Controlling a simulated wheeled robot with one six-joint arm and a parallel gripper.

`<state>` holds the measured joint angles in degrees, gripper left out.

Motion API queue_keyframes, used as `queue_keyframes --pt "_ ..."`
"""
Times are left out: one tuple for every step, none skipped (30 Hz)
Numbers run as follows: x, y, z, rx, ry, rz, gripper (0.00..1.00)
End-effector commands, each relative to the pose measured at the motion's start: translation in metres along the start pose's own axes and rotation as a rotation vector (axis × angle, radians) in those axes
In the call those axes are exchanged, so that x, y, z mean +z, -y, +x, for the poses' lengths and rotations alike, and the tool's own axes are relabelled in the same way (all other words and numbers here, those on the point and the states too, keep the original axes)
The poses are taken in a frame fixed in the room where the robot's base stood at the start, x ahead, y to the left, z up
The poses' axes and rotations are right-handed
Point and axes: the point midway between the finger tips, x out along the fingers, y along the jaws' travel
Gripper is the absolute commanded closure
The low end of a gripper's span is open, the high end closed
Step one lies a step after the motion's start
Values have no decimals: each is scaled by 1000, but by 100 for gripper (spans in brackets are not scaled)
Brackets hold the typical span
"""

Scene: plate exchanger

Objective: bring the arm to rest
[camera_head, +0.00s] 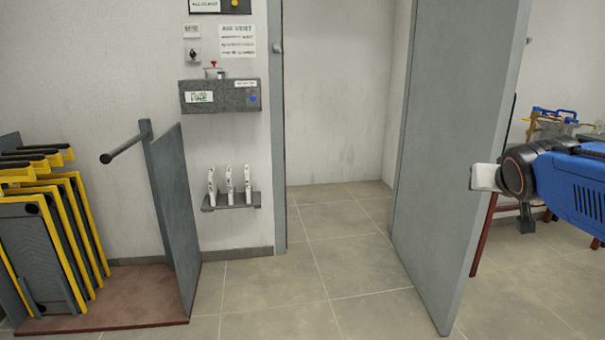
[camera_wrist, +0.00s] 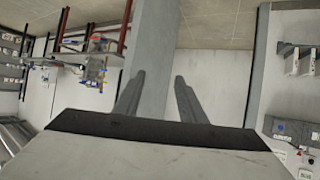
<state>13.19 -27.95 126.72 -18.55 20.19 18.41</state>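My arm, blue with a dark round joint and a pale grey end piece (camera_head: 485,177), reaches in from the right edge of the head view. It is raised in front of the open grey door (camera_head: 455,130). I cannot make out the fingers in the head view. In the wrist view my gripper (camera_wrist: 158,76) has its two dark fingers spread apart. Nothing is held between them. The wrist picture looks upside down, with the floor at the top and the grey door (camera_wrist: 155,50) behind the fingers.
A rack base (camera_head: 120,312) with yellow-framed plates (camera_head: 45,250) stands at left. A wall shelf (camera_head: 231,203) holds several white-handled items. A grey box (camera_head: 222,97) hangs above it. A table with blue and yellow items (camera_head: 555,120) is behind the door at right. The middle floor is clear.

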Motion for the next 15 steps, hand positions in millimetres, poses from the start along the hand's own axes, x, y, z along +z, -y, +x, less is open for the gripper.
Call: queue_keyframes --pt "28 8 -11 -15 53 -13 63" --pt "45 12 -17 -23 89 -21 63" --pt "68 17 -25 -35 135 -33 63" --pt "85 21 -32 -45 170 -43 63" --pt "102 25 -38 -56 205 -52 63" --pt "124 29 -47 -71 251 -67 63" --pt "141 32 -54 -83 287 -78 63" --pt "158 36 -61 -97 320 -90 63" --pt "180 40 -71 -115 366 -107 63" --pt "196 42 -78 -129 399 -118 63" --pt "211 45 -85 -143 431 -131 63" --pt "231 48 -94 -162 471 -146 63" --pt "244 50 -101 -176 499 -159 63" --pt "257 52 -108 -189 525 -169 63" --pt "272 53 -115 -205 557 -183 63"
